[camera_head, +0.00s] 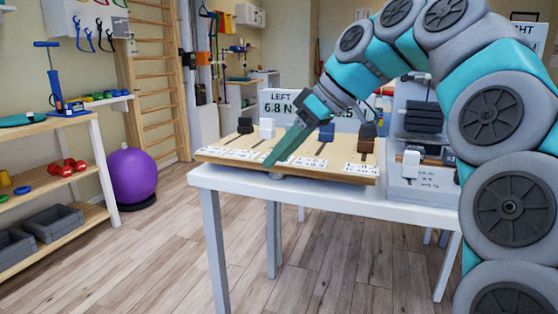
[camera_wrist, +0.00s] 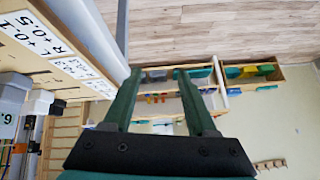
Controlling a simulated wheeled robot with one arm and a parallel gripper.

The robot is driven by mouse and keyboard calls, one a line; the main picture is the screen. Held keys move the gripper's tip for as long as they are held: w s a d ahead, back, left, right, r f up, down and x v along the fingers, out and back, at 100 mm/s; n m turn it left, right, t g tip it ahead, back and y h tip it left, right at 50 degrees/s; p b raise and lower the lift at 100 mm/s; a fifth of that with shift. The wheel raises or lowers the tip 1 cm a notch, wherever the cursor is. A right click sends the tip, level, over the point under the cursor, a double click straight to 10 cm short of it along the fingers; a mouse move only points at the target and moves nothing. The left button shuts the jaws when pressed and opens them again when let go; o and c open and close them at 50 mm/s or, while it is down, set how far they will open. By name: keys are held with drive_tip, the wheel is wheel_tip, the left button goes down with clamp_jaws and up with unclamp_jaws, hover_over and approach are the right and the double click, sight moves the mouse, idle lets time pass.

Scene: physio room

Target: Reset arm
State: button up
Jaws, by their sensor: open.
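My arm reaches in from the right in the head view and bends down to the left. My gripper (camera_head: 270,163) points down at the front edge of a tilted wooden board (camera_head: 222,153) on a white table (camera_head: 330,196). In the wrist view my gripper (camera_wrist: 156,72) has its two green fingers apart with nothing held between them. The board's edge and printed labels (camera_wrist: 45,45) lie left of the fingers there. Whether a fingertip touches the board cannot be told.
The board carries dark, white, blue (camera_head: 327,132) and brown (camera_head: 367,130) blocks at its slots. A display reading "LEFT 6.8 N" (camera_head: 281,103) stands behind. A white-handled unit (camera_head: 411,163) is at right.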

drive_tip(key=s+d+f+m+g+h, duration=0.1)
drive_tip(key=s+d+f+m, duration=0.3)
drive_tip(key=s+f, duration=0.6)
drive_tip(key=s+d+f+m+g+h, duration=0.1)
drive_tip(key=s+d+f+m+h, duration=0.3)
drive_tip(key=s+f, duration=0.7)
drive_tip(key=s+d+f+m+g+h, duration=0.2)
drive_tip(key=s+d+f+m, duration=0.2)
drive_tip(key=s+f, duration=0.6)
wheel_tip(320, 180, down, 3)
drive_tip(key=shift+s+d+r, duration=0.2)
drive_tip(key=shift+s+d, duration=0.05)
drive_tip(key=shift+d, duration=0.9)
